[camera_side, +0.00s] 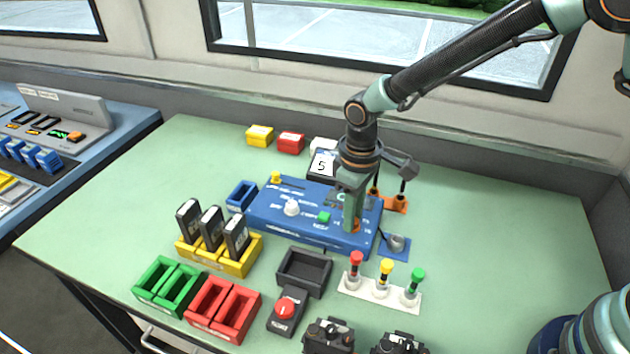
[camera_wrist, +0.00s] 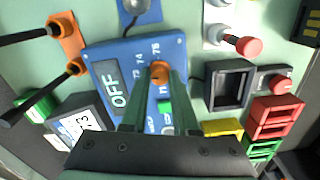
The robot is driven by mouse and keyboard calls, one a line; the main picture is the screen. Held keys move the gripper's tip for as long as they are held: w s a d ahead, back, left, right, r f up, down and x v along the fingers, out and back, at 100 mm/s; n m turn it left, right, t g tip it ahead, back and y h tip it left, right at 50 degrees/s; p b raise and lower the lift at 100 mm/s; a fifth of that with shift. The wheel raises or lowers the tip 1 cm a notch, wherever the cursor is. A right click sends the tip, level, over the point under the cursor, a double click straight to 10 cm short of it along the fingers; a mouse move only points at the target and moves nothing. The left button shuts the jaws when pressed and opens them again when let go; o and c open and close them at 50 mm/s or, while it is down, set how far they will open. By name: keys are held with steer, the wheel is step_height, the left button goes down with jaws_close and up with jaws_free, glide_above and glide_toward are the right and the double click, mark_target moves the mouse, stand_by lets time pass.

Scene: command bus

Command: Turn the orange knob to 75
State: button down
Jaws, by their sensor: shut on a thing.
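The orange knob (camera_wrist: 159,71) sits on the blue control panel (camera_wrist: 100,61), near its numbered marks, 75 among them, in the wrist view. My gripper (camera_wrist: 158,84) points down at the panel with its fingers shut on the knob. In the side view my gripper (camera_side: 354,222) stands over the right part of the blue panel (camera_side: 265,213), and a little orange of the knob (camera_side: 356,227) shows at the fingertips. The panel's display (camera_wrist: 117,90) reads OFF in the wrist view. Which mark the knob points to cannot be told.
A white knob (camera_side: 292,207) and a green button (camera_side: 323,217) are on the panel. Red, yellow and green plungers (camera_side: 383,280) stand in front. Yellow, green and red holders (camera_side: 222,310) lie at the left front. The table's right side is clear.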

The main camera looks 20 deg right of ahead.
steer(key=m, duration=0.4)
steer(key=shift+w+d+m, duration=0.1)
steer(key=shift+d+m, duration=0.05)
steer(key=shift+m, duration=0.15)
steer(key=m, duration=0.3)
steer(key=shift+m, duration=0.4)
steer(key=m, duration=0.3)
steer(key=shift+m, duration=2)
steer(key=c, duration=0.7)
jaws_free()
steer(key=shift+r, duration=0.15)
